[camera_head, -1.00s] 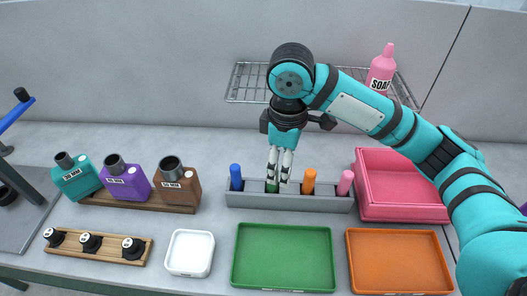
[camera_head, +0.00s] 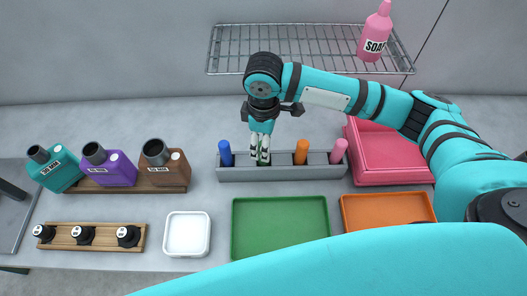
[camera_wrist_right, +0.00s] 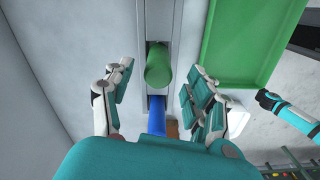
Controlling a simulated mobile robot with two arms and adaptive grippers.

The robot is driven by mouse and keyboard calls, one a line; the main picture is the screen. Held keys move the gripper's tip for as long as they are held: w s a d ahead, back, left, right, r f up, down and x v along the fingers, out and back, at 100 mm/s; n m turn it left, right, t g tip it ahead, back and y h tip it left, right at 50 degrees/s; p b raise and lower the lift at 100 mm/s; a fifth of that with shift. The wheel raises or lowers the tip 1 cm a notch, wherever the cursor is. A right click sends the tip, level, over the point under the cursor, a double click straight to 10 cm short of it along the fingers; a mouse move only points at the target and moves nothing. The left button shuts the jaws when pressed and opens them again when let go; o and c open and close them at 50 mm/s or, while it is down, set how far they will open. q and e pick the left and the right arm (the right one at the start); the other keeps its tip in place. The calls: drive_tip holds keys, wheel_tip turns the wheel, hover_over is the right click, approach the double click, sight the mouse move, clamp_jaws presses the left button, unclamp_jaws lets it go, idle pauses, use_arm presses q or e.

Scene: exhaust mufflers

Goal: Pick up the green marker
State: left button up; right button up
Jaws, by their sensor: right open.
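The green marker (camera_wrist_right: 158,65) stands in a slot of the grey rack (camera_head: 285,174), between the blue and orange markers. In the head view only a bit of green shows below my right gripper's fingers, which hide most of it. My right gripper (camera_head: 261,158) points down over the rack at the green marker. In the right wrist view the gripper's fingers (camera_wrist_right: 157,84) are spread, one on each side of the green marker, with gaps between. The gripper is open and holds nothing.
The blue marker (camera_head: 225,152) stands close on the left. The orange marker (camera_head: 301,152) and pink marker (camera_head: 339,150) stand to the right. A green tray (camera_head: 280,228) lies in front, a pink bin (camera_head: 390,175) to the right. A wire shelf (camera_head: 300,62) is behind.

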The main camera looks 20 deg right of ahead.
drive_tip(key=shift+f, duration=0.5)
drive_tip(key=shift+f+p, duration=0.35)
drive_tip(key=shift+p, duration=0.05)
wheel_tip(320, 180, down, 4)
drive_tip(key=shift+w+r+p, duration=0.1)
drive_tip(key=shift+r+p, duration=0.05)
drive_tip(key=shift+p, duration=0.45)
drive_tip(key=shift+f, duration=0.35)
use_arm(q)
drive_tip(key=shift+w+r, duration=0.2)
drive_tip(key=shift+r, duration=0.35)
drive_tip(key=shift+w+r, duration=0.15)
drive_tip(key=shift+r, duration=0.35)
use_arm(e)
drive_tip(key=shift+c, duration=0.3)
drive_tip(key=c, duration=1.1)
